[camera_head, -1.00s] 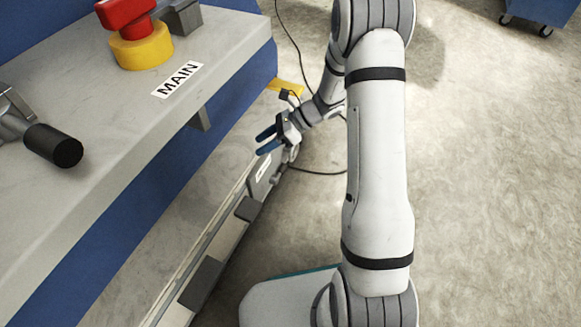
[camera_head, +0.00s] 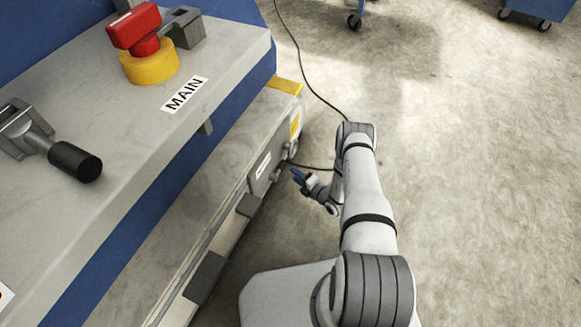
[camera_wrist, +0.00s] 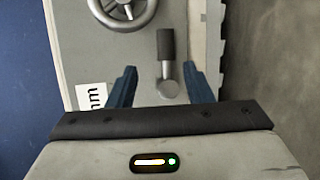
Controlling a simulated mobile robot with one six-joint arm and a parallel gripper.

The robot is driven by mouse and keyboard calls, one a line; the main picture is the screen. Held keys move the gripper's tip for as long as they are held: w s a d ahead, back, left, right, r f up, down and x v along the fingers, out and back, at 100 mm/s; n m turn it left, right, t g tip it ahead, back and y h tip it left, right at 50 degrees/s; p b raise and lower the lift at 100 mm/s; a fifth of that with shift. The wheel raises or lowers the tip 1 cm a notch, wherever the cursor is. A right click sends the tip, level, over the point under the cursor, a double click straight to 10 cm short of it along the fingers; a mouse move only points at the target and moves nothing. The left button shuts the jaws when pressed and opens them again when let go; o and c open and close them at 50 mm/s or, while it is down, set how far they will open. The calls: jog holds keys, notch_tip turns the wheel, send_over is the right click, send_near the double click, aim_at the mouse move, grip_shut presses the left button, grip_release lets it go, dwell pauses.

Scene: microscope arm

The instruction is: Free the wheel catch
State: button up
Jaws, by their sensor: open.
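The wheel catch appears to be a small lever with a dark grip (camera_wrist: 166,43) and a round grey pivot end (camera_wrist: 170,88). In the wrist view it lies between my two blue fingers, with space on both sides. A grey handwheel (camera_wrist: 124,8) is partly cut off at the top of that view. My gripper (camera_wrist: 159,68) is open and empty. In the head view my gripper (camera_head: 298,176) is beside the low ledge of the machine, just right of the small catch (camera_head: 277,175). The handwheel (camera_head: 290,149) is small there and seen edge-on.
The bench (camera_head: 140,130) above carries a red and yellow switch (camera_head: 150,66), a MAIN label (camera_head: 185,95) and a black-handled lever (camera_head: 75,162). A black cable (camera_head: 312,88) runs across the floor. Open floor (camera_head: 480,170) lies to the right.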

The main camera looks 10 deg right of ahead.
aim_at(279, 170)
jog(key=f+b+x, duration=0.1)
jog(key=b+x, duration=0.1)
jog(key=x, duration=0.5)
jog(key=shift+w+m+h+b, duration=0.2)
jog(key=shift+m+h+b, duration=0.1)
jog(key=shift+b, duration=0.05)
jog(key=shift+d, duration=0.1)
jog(key=shift+c, duration=0.4)
